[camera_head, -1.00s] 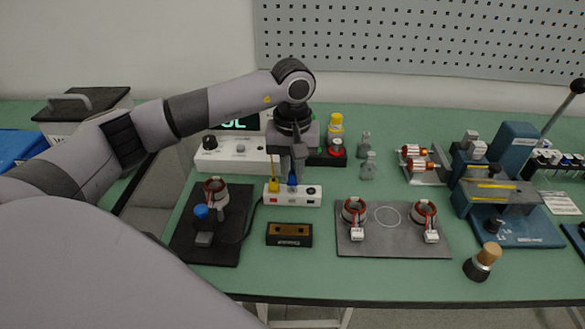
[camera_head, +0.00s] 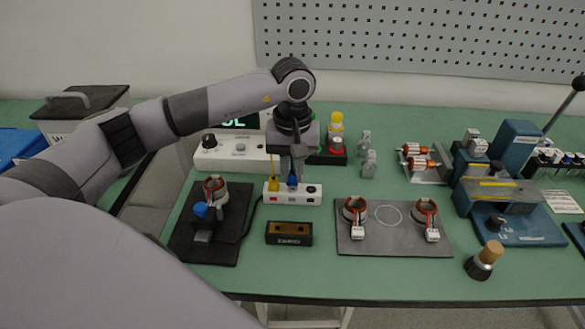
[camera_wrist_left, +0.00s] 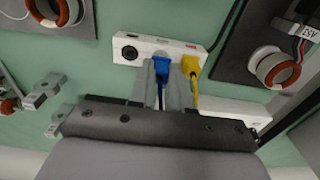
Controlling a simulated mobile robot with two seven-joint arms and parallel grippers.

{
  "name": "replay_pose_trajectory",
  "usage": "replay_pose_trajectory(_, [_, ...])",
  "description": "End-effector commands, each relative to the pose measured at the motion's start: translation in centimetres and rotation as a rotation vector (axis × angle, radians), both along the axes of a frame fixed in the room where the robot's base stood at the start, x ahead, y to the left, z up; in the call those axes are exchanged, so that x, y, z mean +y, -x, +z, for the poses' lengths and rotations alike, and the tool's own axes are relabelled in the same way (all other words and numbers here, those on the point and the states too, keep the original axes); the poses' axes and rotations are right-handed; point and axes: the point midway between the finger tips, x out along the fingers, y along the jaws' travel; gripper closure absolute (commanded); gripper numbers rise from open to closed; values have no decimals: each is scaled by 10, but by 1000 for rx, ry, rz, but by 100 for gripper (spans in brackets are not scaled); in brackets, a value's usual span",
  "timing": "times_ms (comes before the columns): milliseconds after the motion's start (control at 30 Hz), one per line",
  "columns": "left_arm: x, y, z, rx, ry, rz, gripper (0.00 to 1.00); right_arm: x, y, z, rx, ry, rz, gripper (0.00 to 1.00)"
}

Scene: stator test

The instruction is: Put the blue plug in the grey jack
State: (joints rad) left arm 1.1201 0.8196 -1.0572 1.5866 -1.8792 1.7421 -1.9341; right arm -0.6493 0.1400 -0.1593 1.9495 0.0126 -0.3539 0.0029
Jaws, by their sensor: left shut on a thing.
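The white jack block (camera_head: 310,199) stands near the middle of the bench with a row of sockets. My left gripper (camera_head: 292,177) points down over its middle, shut on the blue plug (camera_head: 292,183). In the left wrist view the blue plug (camera_wrist_left: 161,70) sits between the fingers (camera_wrist_left: 163,78) and overlaps the block's middle (camera_wrist_left: 150,43). A grey ring, the grey jack (camera_wrist_left: 160,52), shows just behind the plug. How deep the plug sits cannot be told. A yellow plug (camera_wrist_left: 190,67) with a yellow cable stands beside it in the block. My right gripper is not in view.
A black box (camera_head: 289,234) lies in front of the block. A dark fixture pad (camera_head: 225,240) with a copper-wound ring is on the left. A grey mat (camera_head: 385,240) with two rings is on the right. A white meter (camera_head: 240,150) stands behind.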

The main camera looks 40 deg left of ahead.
Motion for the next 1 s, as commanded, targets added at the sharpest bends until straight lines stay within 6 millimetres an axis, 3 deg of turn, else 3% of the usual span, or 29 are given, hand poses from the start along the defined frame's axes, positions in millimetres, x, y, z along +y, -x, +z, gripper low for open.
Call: replay_pose_trajectory(1000, [0,0,-11,-1,0,0,100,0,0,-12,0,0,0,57])
